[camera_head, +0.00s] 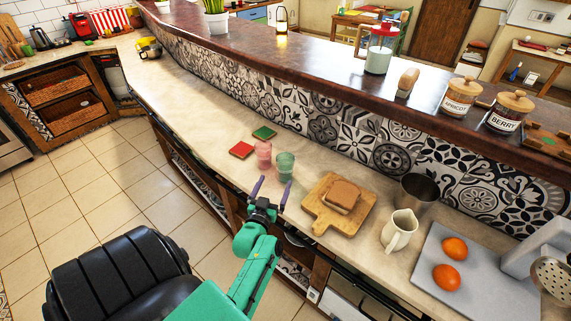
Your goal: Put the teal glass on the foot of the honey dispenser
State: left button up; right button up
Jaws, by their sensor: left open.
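The teal glass (285,167) stands upright on the pale lower counter, just right of a pink glass (263,153). My left gripper (270,191) is open, its two purple fingers pointing toward the glasses. It is at the counter's front edge, nearer to me than the teal glass, with nothing between the fingers. I cannot identify the honey dispenser for certain. A clear jar with white contents and a red top (379,52) and a small glowing lantern-like item (281,28) stand on the raised ledge. My right gripper is not in view.
The counter left of the coasters is mostly clear.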

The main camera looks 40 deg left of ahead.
aim_at(283, 166)
pick_arm(q)
jog(key=b+x, duration=0.4)
jog(key=x, duration=0.5)
jog(key=shift+w, duration=0.3)
jog(key=shift+w+a, duration=0.15)
jog(key=shift+w, duration=0.25)
jog(key=shift+s+r, duration=0.15)
jog(key=c, duration=1.3)
